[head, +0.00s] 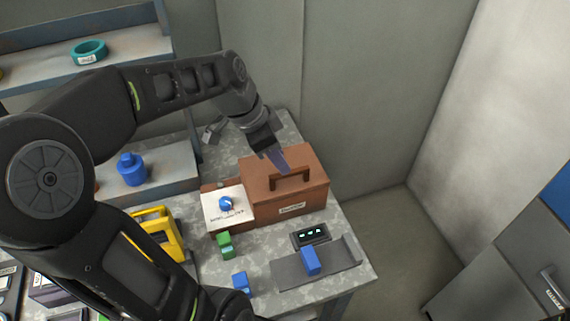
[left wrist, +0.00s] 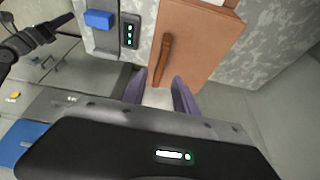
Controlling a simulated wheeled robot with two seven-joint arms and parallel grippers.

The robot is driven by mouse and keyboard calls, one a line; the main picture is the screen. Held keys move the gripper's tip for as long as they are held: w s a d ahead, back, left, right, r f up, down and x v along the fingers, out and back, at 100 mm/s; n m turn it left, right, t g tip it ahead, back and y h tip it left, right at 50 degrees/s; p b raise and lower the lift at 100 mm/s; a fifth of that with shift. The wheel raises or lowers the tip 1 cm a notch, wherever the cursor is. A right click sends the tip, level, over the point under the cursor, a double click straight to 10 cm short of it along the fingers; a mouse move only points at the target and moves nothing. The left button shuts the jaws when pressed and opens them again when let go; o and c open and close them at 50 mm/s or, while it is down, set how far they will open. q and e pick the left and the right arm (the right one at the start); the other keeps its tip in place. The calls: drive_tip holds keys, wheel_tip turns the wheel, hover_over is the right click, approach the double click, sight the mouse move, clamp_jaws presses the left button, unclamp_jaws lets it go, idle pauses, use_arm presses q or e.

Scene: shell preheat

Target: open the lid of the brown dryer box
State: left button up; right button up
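The brown dryer box (head: 310,199) stands on the grey speckled bench, its lid (head: 257,170) shut and flat. A brown bar handle (head: 291,176) rises from the lid. A white panel (head: 222,208) with a blue knob (head: 226,203) is at its left. My left gripper (head: 277,158) is above the lid, just behind the handle. In the left wrist view its two purple fingers (left wrist: 162,92) are apart and empty, and the handle (left wrist: 163,60) shows ahead, apart from them as far as I can tell. My right gripper cannot be clearly made out.
A dark display (head: 310,234) and a grey plate (head: 340,262) with a blue block (head: 311,260) lie before the box. A green block (head: 225,244) and a yellow case (head: 160,233) stand left of them. Walls close in behind; a cabinet (head: 505,255) is at right.

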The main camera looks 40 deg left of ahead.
use_arm(q)
drive_tip(key=x, duration=0.4)
drive_tip(key=shift+f, duration=0.15)
drive_tip(key=shift+c, duration=0.5)
clamp_jaws()
idle(0.8)
